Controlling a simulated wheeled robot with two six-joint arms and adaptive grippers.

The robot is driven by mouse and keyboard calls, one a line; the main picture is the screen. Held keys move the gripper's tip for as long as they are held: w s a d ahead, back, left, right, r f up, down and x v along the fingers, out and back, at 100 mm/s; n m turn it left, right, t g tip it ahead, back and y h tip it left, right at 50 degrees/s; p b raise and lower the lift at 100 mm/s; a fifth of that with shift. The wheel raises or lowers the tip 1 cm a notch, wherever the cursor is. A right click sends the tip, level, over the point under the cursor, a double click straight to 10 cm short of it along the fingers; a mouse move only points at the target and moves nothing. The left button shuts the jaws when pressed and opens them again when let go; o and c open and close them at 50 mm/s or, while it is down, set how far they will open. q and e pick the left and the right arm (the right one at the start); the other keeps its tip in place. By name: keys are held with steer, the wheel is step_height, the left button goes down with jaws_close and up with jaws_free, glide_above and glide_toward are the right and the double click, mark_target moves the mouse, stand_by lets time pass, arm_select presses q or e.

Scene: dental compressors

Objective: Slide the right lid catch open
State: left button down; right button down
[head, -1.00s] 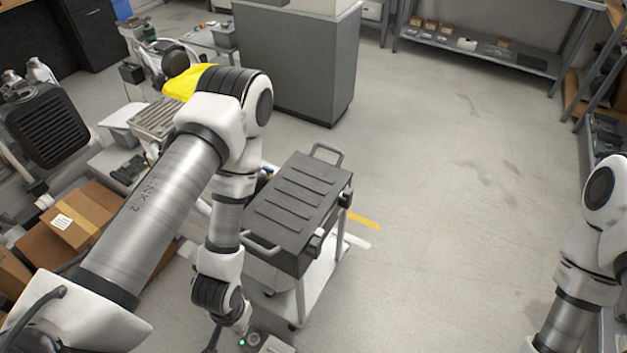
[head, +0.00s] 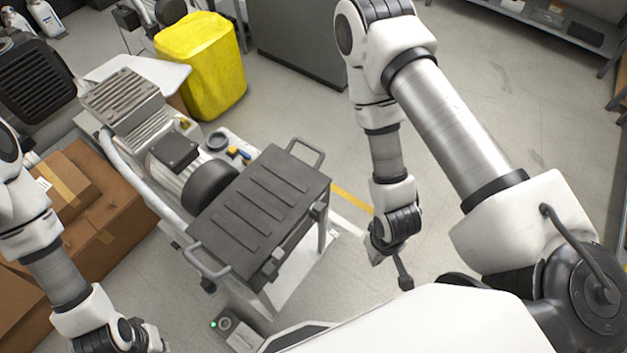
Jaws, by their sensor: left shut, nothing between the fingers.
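A dark grey ribbed lid (head: 262,207) with a bar handle at each end tops a box on a light cart frame. Two small dark catches sit on its right-hand long side. The one further right (head: 318,211) is near the far corner; the other (head: 276,262) is near the close corner. I cannot tell whether either is slid. My left gripper (head: 152,340) is at the bottom left edge, partly cut off, shut and empty, well away from the lid.
A compressor (head: 178,150) with a finned top stands left of the lid. A yellow bin (head: 203,65) is behind it. Cardboard boxes (head: 100,205) lie at left. A small box with a green light (head: 226,326) is low in front. Floor at right is open.

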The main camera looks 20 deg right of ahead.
mark_target(317, 211)
steer(key=w+d+r+m+b, duration=0.2)
steer(key=w+m+b, duration=0.35)
steer(key=w, duration=0.95)
steer(key=w+r+m+g+y, duration=0.1)
steer(key=w+r+m+y, duration=0.1)
steer(key=w+r+m, duration=0.4)
step_height(317, 211, up, 3)
steer(key=shift+w+r, duration=0.2)
steer(key=shift+w, duration=0.4)
steer(key=s+a+f+b, duration=0.1)
steer(key=s+a+f, duration=0.2)
steer(key=f, duration=0.7)
steer(key=a, duration=0.2)
steer(key=shift+s+a, duration=0.15)
steer(key=shift+a, duration=0.2)
steer(key=shift+d, duration=0.1)
